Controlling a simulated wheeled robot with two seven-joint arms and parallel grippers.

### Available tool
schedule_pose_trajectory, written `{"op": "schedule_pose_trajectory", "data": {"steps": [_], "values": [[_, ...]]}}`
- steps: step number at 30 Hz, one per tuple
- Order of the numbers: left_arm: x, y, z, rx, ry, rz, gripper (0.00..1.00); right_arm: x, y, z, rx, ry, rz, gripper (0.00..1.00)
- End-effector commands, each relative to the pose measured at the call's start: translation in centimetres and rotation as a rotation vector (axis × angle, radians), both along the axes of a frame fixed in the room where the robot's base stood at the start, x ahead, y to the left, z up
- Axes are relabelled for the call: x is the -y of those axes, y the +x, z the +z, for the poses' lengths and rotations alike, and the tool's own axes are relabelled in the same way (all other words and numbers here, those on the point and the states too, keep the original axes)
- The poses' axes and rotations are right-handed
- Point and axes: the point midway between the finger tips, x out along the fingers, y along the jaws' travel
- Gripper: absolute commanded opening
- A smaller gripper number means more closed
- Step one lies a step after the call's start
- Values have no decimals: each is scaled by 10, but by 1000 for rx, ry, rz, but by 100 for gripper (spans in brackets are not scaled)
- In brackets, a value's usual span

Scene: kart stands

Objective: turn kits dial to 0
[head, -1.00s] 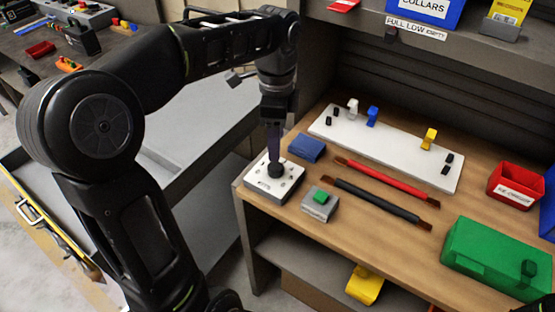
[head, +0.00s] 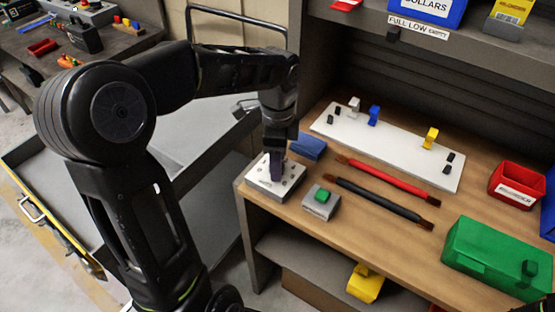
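The kits dial box (head: 262,188) is a small pale box with dark marks on top, at the left front corner of the wooden bench. My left gripper (head: 277,176) comes down onto the top of this box from above, pointing downward. Its fingers show edge-on as one narrow dark shape. They cover the spot where the dark knob sits, so the knob and its pointer are hidden. I cannot tell whether the fingers are closed on the knob. My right gripper is not in view.
Beside the box are a blue block (head: 309,147) and a grey box with a green button (head: 321,202). A red bar (head: 385,176), a dark bar (head: 378,198), a white board (head: 390,150), a red bin (head: 516,184) and a green case (head: 500,257) lie farther right.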

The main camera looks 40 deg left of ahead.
Motion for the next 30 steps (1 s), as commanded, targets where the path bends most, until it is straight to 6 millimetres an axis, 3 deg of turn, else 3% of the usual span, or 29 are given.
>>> {"op": "schedule_pose_trajectory", "data": {"steps": [18, 30], "values": [[0, 0, 0, 1, 0, 0, 0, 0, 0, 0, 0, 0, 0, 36], [0, 0, 1, 1, 0, 28, 0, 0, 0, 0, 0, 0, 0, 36]]}}
